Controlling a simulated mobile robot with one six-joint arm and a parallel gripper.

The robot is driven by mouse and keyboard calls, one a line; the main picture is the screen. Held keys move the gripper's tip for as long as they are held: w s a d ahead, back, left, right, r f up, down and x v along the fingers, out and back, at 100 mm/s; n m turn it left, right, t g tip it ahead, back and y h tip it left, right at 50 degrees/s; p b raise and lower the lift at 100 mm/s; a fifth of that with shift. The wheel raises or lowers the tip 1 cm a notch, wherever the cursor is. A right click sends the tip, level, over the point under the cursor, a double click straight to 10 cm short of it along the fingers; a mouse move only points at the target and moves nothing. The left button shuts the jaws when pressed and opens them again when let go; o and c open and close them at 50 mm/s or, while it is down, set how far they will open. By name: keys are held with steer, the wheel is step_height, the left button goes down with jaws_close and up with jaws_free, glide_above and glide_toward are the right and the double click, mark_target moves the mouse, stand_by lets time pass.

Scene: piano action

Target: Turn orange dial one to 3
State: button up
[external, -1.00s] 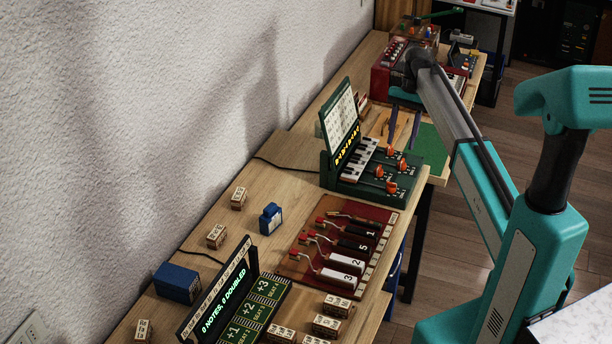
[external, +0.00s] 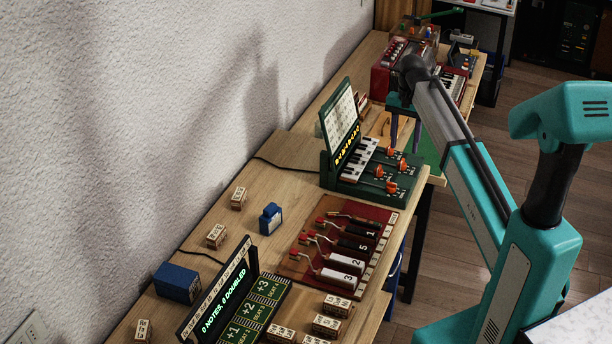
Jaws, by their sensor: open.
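A dark green synth box (external: 345,175) stands on the wooden bench, with a small piano keyboard (external: 360,158) and an upright lid panel. Several orange dials (external: 391,187) sit on its right-hand side. Their number marks are too small to read, so I cannot tell which is dial one or where it points. My gripper (external: 402,130) is open, hanging from my arm's far end just beyond the green box. It looks apart from the dials, and its fingers are small and partly lost against the background.
A red board with numbered levers (external: 340,250) lies nearer on the bench. A counter display (external: 235,295) and several small wooden blocks (external: 238,198) stand in front and to the left. A red device (external: 385,78) stands farther back. The textured wall borders the bench on the left.

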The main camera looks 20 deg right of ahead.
mark_target(391, 187)
steer(key=shift+s+a+r+n+t+b, duration=0.15)
steer(key=shift+a+b, duration=0.2)
steer(key=shift+a, duration=0.5)
steer(key=shift+s+a+r+n+t+b, duration=0.15)
steer(key=shift+a+b, duration=0.2)
steer(key=shift+a, duration=0.5)
steer(key=shift+f, duration=0.15)
steer(key=shift+f+p, duration=1.8)
steer(key=shift+f, duration=4.95)
steer(key=c, duration=1.1)
